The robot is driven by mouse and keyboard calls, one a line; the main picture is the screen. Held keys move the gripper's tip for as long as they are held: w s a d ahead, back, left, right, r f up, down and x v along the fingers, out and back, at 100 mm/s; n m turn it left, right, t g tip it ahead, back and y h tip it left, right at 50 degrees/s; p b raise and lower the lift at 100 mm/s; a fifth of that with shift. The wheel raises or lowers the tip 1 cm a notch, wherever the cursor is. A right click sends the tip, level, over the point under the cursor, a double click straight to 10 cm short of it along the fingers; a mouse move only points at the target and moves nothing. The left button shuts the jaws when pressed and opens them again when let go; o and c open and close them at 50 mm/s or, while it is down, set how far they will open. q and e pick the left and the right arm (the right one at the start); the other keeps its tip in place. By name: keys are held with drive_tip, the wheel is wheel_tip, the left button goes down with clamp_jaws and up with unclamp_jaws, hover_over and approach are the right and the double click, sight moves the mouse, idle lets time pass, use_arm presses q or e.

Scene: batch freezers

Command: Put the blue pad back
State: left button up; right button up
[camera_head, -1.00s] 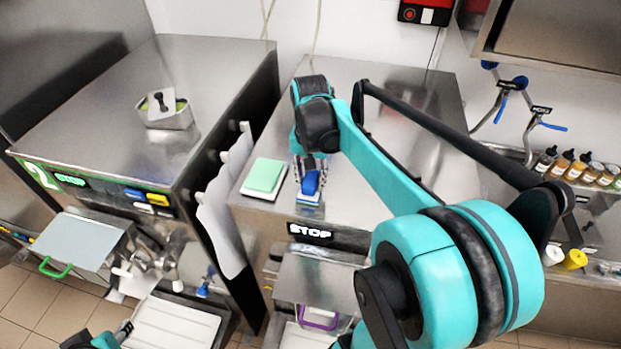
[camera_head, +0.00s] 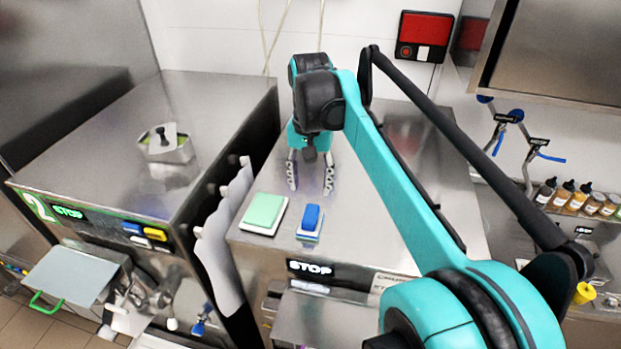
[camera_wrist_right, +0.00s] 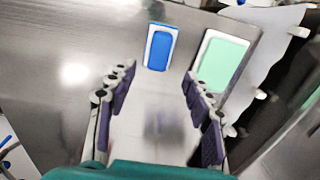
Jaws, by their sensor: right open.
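The blue pad (camera_head: 311,218) sits on a small white base on the top of the right-hand freezer, near its front edge. It also shows in the right wrist view (camera_wrist_right: 159,50), ahead of the fingertips and between their lines. My right gripper (camera_head: 311,186) is open and empty above the freezer top, behind the pad and apart from it. In the right wrist view its two fingers (camera_wrist_right: 158,75) are spread wide with nothing between them. A pale green pad (camera_head: 264,211) on a white tray lies just left of the blue pad. My left gripper is not in view.
The left freezer (camera_head: 120,110) carries a metal tub (camera_head: 166,148) on its top. White paper sheets (camera_head: 222,230) hang in the gap between the freezers. Bottles (camera_head: 563,193) stand on the right. The freezer top behind the pads is clear.

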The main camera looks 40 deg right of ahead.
drive_tip(key=s+a+f+n+t, duration=0.3)
drive_tip(key=a+f+n, duration=0.2)
drive_tip(key=a+f, duration=0.2)
drive_tip(key=s+a+f+n+t, duration=0.2)
drive_tip(key=a+f+n+t, duration=0.2)
drive_tip(key=a+f, duration=0.4)
drive_tip(key=shift+s+a+n, duration=0.4)
drive_tip(key=shift+a+n, duration=0.2)
drive_tip(key=shift+a, duration=0.3)
